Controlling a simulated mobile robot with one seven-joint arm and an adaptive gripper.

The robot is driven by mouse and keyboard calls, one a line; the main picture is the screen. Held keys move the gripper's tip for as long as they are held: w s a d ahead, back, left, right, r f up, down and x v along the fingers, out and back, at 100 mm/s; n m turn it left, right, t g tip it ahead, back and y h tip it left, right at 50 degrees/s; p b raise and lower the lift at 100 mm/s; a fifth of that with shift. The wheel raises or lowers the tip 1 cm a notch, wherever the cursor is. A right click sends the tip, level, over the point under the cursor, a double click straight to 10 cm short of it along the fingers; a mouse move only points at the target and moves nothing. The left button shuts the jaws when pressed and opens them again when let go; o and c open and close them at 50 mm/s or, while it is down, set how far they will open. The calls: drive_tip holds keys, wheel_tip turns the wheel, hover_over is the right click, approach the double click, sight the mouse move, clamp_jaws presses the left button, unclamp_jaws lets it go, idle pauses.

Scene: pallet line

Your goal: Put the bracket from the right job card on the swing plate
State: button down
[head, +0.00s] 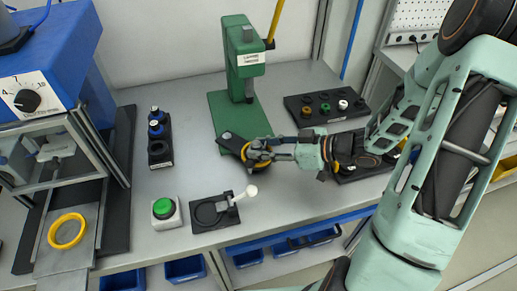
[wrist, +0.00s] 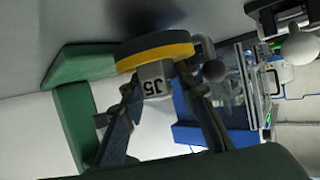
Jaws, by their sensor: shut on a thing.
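My gripper (head: 264,154) is beside the green press (head: 239,75), at the front of its base. In the wrist view its fingers (wrist: 155,95) are closed on a small grey block marked J5 (wrist: 153,79), perhaps the bracket. A black disc with a yellow rim (wrist: 155,50) lies directly beyond the block; I cannot tell whether they touch. In the head view a dark plate with a silver knob (head: 227,135), perhaps the swing plate, reaches out from the press base. The fingers partly hide it. I cannot make out a job card.
A black tray with rings (head: 323,120) lies behind my arm; another tray (head: 345,177) is partly hidden under it. In front are a fixture with a white-knobbed lever (head: 212,217) and a green button (head: 163,208). A rack with blue parts (head: 160,155) stands left. Bare bench lies between.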

drive_tip(key=shift+d, duration=0.1)
drive_tip(key=c, duration=1.8)
unclamp_jaws()
drive_tip(key=shift+f, duration=0.1)
drive_tip(key=shift+o, duration=0.2)
drive_tip(key=shift+s+d+r, duration=0.1)
drive_tip(key=shift+d+r, duration=0.05)
drive_tip(key=shift+r, duration=0.1)
drive_tip(key=p+v, duration=0.1)
drive_tip(key=v, duration=1)
drive_tip(key=shift+d, duration=0.25)
drive_tip(key=shift+s+r, duration=0.15)
